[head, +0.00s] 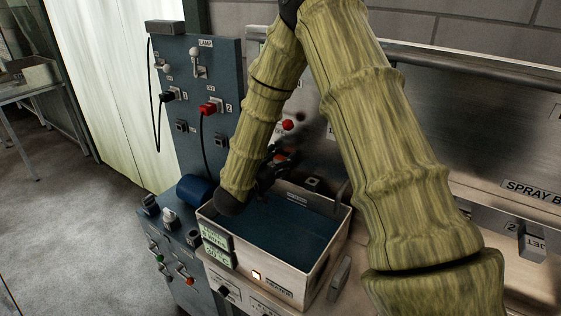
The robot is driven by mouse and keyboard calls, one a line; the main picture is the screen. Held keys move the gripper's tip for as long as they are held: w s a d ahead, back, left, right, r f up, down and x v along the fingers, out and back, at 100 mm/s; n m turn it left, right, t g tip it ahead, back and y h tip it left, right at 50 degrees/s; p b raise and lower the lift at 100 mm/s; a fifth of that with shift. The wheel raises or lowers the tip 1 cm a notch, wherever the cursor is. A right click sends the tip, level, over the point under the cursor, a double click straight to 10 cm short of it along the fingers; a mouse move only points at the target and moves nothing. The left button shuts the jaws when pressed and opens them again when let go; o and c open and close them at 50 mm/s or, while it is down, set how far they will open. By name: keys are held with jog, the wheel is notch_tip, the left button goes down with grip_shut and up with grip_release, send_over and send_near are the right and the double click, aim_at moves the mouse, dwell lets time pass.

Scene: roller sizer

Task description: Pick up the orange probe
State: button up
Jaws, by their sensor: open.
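My gripper (274,168) is small and dark in the head view, at the end of my arm above the back of a metal bath (335,245) with a dark blue inside. It is open by its look, though my forearm hides part of it. A small orange part (281,157) shows right at the gripper, against the metal wall. It may be the orange probe, but it is too small and covered to be sure. I cannot tell whether it touches the fingers.
A blue panel (228,62) with switches, a black plug and a red plug (210,107) stands behind left. A blue control box (163,238) with knobs is left of the bath. A metal spray unit (500,150) fills the right. Open floor (70,235) lies left.

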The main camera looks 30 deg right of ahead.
jog(key=c, duration=1)
jog(key=shift+r, duration=0.1)
jog(key=shift+r+b, duration=0.8)
jog(key=shift+r, duration=0.35)
jog(key=s+a+r+b, duration=0.1)
jog(key=s+a+b, duration=0.1)
jog(key=s, duration=0.5)
jog(key=s+a+r+b, duration=0.1)
jog(key=s+a+b, duration=0.2)
jog(key=s, duration=0.5)
jog(key=shift+a+r, duration=0.25)
jog(key=shift+a, duration=0.2)
